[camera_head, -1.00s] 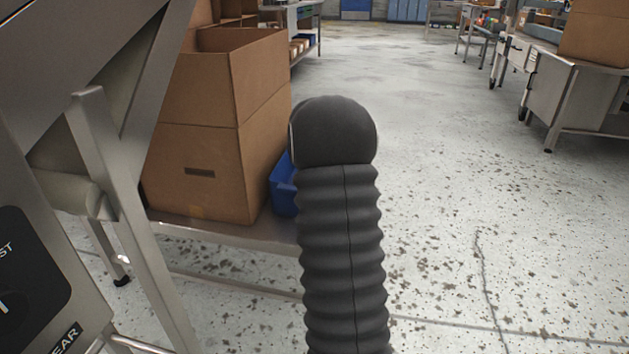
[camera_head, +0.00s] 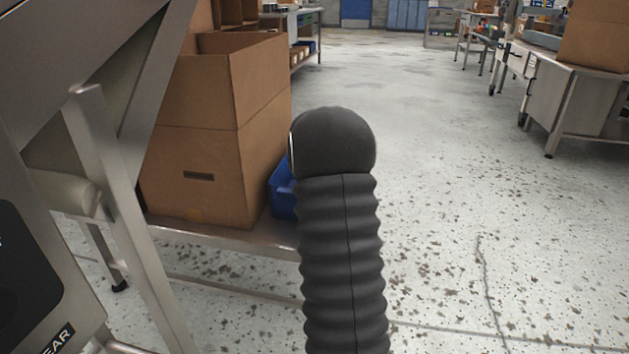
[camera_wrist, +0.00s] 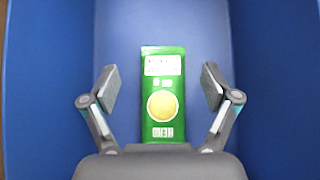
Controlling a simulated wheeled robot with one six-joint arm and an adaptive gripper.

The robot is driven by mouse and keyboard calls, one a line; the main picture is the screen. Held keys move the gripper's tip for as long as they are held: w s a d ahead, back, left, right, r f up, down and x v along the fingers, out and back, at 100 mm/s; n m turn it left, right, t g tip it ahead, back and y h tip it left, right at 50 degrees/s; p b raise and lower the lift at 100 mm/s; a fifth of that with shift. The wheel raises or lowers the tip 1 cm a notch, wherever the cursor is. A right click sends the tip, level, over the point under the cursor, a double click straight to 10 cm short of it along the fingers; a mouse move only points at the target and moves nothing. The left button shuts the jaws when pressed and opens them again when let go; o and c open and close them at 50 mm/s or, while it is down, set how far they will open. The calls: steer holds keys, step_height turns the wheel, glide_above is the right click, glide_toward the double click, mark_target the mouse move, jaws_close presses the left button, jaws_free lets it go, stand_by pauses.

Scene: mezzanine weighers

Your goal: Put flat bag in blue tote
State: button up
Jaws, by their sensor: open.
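The flat bag (camera_wrist: 164,125) is green with a yellow disc and a pale label panel. In the wrist view it lies inside the blue tote (camera_wrist: 45,90), on what looks like its floor. My gripper (camera_wrist: 159,80) is open, with one finger on each side of the bag and a gap between each finger and the bag. The bag's near end is hidden behind the gripper body. In the head view the blue tote (camera_head: 283,190) shows only partly, between a cardboard box and my arm. The bag and gripper are hidden there.
An open cardboard box (camera_head: 205,140) stands left of the tote on a low metal bench (camera_head: 225,238). A metal machine frame (camera_head: 120,200) rises at the near left. Another workbench (camera_head: 580,100) stands at far right. Speckled floor (camera_head: 440,180) to the right is clear.

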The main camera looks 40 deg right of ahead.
steer(key=shift+a+r, duration=0.1)
steer(key=shift+r, duration=0.3)
steer(key=s+a+r+m+p, duration=0.1)
steer(key=s+a+r+m, duration=0.3)
steer(key=s+a+r, duration=0.3)
steer(key=s+a+r+m+p, duration=0.25)
steer(key=s+a+r, duration=0.3)
steer(key=a, duration=0.35)
steer(key=s+a+m+y, duration=0.6)
steer(key=s+a+m, duration=1.3)
steer(key=s+a, duration=0.4)
steer(key=shift+s+a+f+g+y+b, duration=0.15)
steer(key=shift+s+a+g+y+b, duration=0.2)
steer(key=shift+s, duration=0.4)
steer(key=shift+m, duration=0.25)
